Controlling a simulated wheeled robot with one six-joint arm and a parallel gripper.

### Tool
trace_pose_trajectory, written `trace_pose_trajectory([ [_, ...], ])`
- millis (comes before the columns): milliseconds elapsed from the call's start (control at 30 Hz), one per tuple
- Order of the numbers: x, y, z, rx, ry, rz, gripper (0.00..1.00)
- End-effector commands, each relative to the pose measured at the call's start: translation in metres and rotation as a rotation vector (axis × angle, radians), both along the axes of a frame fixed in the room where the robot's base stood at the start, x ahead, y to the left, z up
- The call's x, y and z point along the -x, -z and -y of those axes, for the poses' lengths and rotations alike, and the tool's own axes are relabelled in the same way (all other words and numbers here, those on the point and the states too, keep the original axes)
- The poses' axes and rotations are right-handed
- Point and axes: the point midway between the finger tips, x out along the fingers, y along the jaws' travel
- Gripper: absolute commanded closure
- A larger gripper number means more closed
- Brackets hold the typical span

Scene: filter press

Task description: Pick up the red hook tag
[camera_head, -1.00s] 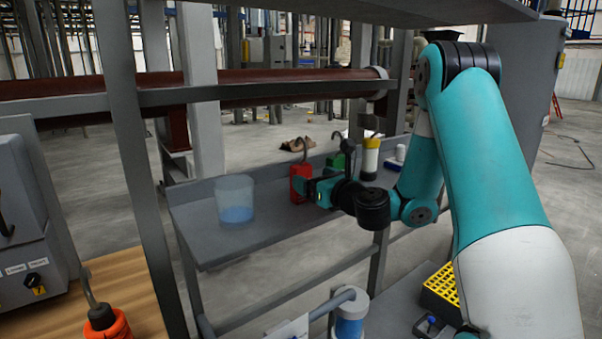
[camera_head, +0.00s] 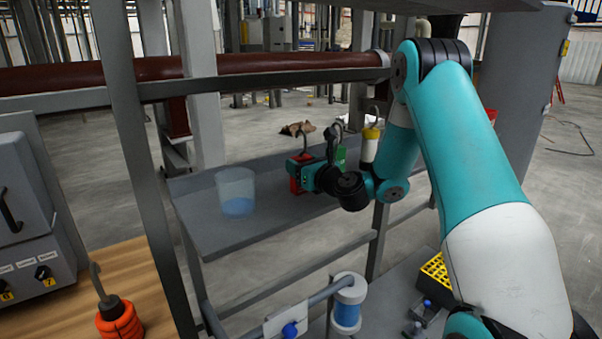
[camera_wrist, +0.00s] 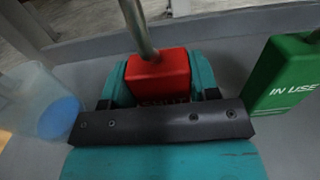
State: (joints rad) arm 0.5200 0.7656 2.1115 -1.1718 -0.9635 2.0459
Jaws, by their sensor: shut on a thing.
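The red hook tag (camera_wrist: 160,76) is a red block with a grey metal hook rising from its top. In the wrist view it sits between the teal fingers of my gripper (camera_wrist: 158,84), which are shut on it. Its lower face and part of its lettering are hidden by the gripper's dark bar. In the head view the red tag (camera_head: 296,184) shows only partly behind my gripper (camera_head: 304,174), at the grey shelf. I cannot tell whether it still touches the shelf.
A clear cup with blue contents (camera_head: 236,192) stands left on the shelf (camera_head: 200,225). A green hook tag (camera_wrist: 287,75) marked "IN USE" is close on the right. A grey upright and rail frame the shelf.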

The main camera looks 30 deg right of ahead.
Motion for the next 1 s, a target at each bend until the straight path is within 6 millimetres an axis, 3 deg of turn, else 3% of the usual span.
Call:
trace_pose_trajectory([
  [267, 0.000, -0.005, 0.000, 0.000, 0.000, 0.001, 0.70],
  [467, 0.000, -0.031, 0.000, 0.003, 0.000, 0.003, 0.70],
  [800, 0.000, -0.129, -0.001, 0.006, -0.001, 0.006, 0.70],
  [1000, 0.000, -0.173, 0.000, 0.004, -0.001, 0.004, 0.70],
])
